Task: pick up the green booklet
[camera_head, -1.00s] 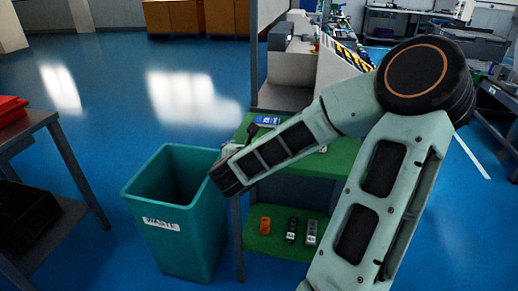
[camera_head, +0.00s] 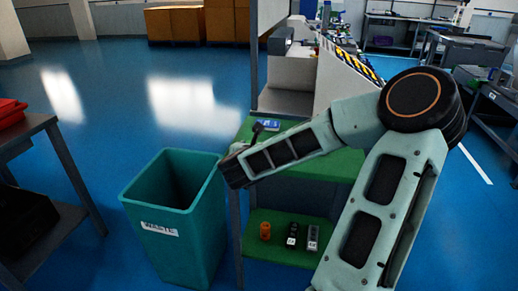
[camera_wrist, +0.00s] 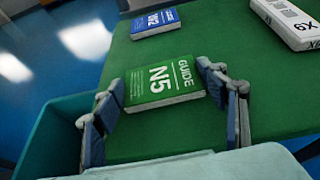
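The green booklet, marked "GUIDE N5" (camera_wrist: 163,84), lies on the green table top (camera_wrist: 115,60) in the wrist view. My gripper (camera_wrist: 160,78) is open, with one finger near the booklet's left side and the other near its right side. The booklet's sides look clear of the fingers, but exact contact cannot be told. Nothing is held. In the head view my arm hides the booklet and most of my gripper.
Several small items, including an orange one (camera_head: 265,231), sit on the lower shelf.

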